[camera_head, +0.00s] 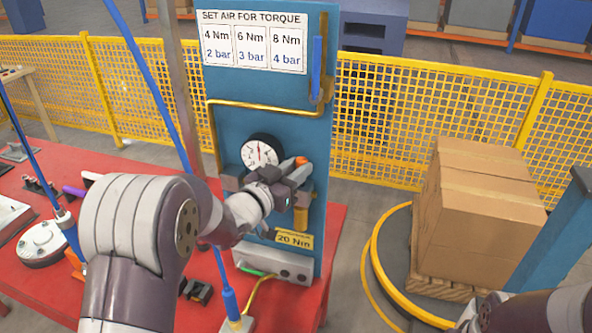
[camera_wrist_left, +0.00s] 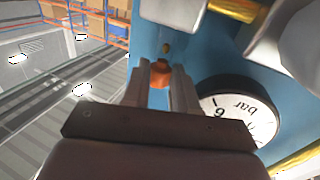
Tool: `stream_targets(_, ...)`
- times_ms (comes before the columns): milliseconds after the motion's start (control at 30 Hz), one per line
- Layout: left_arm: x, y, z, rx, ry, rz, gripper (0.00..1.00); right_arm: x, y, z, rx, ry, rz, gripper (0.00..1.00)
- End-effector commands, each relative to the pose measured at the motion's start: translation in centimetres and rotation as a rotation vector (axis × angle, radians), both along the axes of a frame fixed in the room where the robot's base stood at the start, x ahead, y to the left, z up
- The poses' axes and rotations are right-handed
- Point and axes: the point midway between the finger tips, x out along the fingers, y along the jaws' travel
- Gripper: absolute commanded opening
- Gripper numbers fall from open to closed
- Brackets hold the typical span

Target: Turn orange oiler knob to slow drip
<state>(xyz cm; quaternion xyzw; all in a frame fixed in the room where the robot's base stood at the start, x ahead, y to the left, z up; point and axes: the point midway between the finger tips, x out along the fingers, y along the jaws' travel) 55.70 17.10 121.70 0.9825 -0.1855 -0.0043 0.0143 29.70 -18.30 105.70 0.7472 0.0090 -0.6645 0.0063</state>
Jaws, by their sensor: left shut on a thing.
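The orange oiler knob (camera_head: 301,160) shows at the tip of my left gripper (camera_head: 300,170) in the head view, on the blue panel (camera_head: 232,125). In the left wrist view the orange knob (camera_wrist_left: 160,75) sits between the two fingers of my left gripper (camera_wrist_left: 161,78), which is shut on it. Much of the knob is hidden by the fingers. A yellow cylindrical part (camera_head: 301,215) hangs below the gripper. My right gripper is not in view; only part of my right arm shows at the lower right of the head view.
A round bar gauge (camera_head: 259,151) is close beside my left gripper. A brass pipe (camera_head: 240,104) and a blue lever (camera_head: 317,68) are above. The red table (camera_head: 325,255) holds fittings and hoses. Boxes (camera_head: 480,205) on a pallet stand right, before a yellow fence (camera_head: 420,115).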

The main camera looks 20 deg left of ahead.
Motion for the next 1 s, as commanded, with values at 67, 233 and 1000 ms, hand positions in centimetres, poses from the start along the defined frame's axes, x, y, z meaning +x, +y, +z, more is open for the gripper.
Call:
stream_targets(67, 0.03, 0.03, 0.19, -0.001, -0.005, 0.0, 0.0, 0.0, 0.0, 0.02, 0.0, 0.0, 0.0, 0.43)
stream_targets(233, 0.03, 0.02, 0.22, -0.001, -0.006, 0.0, 0.0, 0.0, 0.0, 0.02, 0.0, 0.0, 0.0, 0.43)
stream_targets(1000, 0.1, 0.2, 0.31, -0.002, -0.007, 0.006, 0.52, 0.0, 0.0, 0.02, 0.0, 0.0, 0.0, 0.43)
